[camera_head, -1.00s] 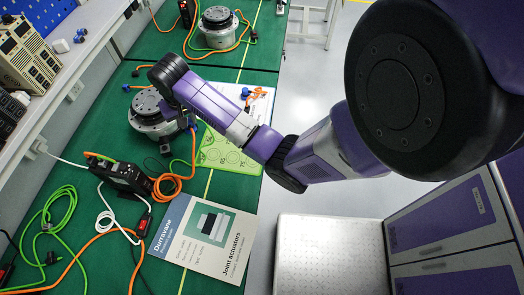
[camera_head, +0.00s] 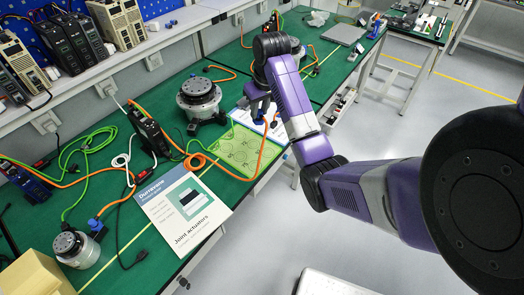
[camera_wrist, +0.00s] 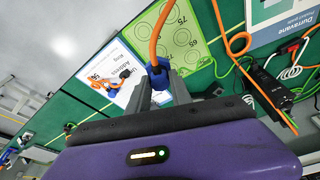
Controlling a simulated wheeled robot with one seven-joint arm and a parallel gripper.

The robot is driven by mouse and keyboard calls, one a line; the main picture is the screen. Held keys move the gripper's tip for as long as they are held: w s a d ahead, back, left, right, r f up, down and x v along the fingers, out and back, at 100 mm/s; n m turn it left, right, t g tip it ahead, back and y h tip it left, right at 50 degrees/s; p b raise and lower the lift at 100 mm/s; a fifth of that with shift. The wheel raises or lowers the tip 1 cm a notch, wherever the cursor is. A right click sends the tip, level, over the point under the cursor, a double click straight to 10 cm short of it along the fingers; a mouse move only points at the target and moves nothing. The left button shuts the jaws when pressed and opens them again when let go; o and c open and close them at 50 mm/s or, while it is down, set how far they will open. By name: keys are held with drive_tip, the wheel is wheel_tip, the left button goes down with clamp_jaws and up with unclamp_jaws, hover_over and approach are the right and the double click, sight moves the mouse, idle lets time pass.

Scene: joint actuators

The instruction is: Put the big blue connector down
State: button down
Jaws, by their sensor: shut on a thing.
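In the wrist view, my gripper (camera_wrist: 159,88) is shut on the big blue connector (camera_wrist: 158,70), which has a thick orange cable running from its end. The connector is held between the two grey fingers, above the white sheet (camera_wrist: 103,62) and the edge of the green mat (camera_wrist: 185,30). In the head view, my gripper (camera_head: 262,108) is over the white sheet beside the green mat (camera_head: 238,150); the arm partly hides the sheet. A smaller blue connector (camera_wrist: 113,92) with an orange cable lies on the sheet. I cannot tell the held connector's exact height.
A round joint actuator (camera_head: 198,97) stands left of my gripper, and another actuator stands behind the arm. A smaller actuator (camera_head: 77,248) is at the front left. A black box (camera_head: 148,130) with cables and a Durravane booklet (camera_head: 183,212) lie on the green table.

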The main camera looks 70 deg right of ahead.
drive_tip(key=s+x, duration=0.1)
drive_tip(key=x, duration=0.4)
drive_tip(key=s+a+x, duration=0.1)
drive_tip(key=x, duration=0.4)
drive_tip(key=s+a+f+p+x, duration=0.1)
drive_tip(key=x, duration=0.5)
drive_tip(key=shift+a, duration=0.1)
drive_tip(key=shift+f, duration=0.2)
drive_tip(key=c, duration=1.2)
unclamp_jaws()
drive_tip(key=shift+o, duration=0.2)
drive_tip(key=shift+r, duration=0.1)
